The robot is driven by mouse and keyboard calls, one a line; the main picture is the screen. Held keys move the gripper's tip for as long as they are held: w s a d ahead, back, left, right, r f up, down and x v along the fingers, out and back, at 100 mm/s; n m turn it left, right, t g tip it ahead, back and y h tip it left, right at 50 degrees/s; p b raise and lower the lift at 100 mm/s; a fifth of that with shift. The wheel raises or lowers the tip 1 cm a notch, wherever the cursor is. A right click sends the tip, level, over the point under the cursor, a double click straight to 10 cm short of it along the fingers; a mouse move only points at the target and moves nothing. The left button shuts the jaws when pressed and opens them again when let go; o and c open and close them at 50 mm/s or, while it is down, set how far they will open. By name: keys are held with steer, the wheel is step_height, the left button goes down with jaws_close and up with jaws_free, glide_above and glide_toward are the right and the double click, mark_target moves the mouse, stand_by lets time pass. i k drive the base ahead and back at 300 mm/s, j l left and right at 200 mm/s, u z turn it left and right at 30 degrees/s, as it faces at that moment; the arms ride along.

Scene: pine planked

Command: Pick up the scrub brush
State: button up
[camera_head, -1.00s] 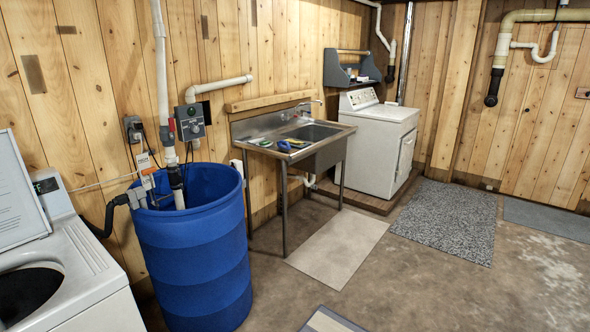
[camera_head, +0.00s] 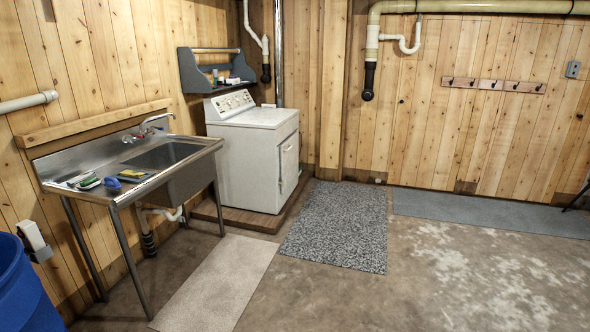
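Several small items lie on the left drainboard of the metal sink (camera_head: 168,157) at the left. One is a blue item (camera_head: 112,183) near the front edge, which may be the scrub brush, but it is too small to be sure. A green and white item (camera_head: 88,183) lies to its left, and a flat dark and yellowish item (camera_head: 132,174) lies to its right. My gripper is not in view.
A blue barrel (camera_head: 22,290) stands at the lower left, near the sink's legs. A white washer (camera_head: 255,150) stands on a low platform beyond the sink. A beige mat (camera_head: 215,285) and a grey speckled rug (camera_head: 337,225) lie flat. The floor at right is open.

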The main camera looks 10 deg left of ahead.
mark_target(112, 183)
steer(key=i+u, duration=0.25)
steer(key=i, duration=0.3)
steer(key=i+l+u, duration=0.1)
steer(key=i+u, duration=0.15)
steer(key=i, duration=0.3)
steer(key=i+l+u, duration=0.25)
steer(key=i, duration=0.3)
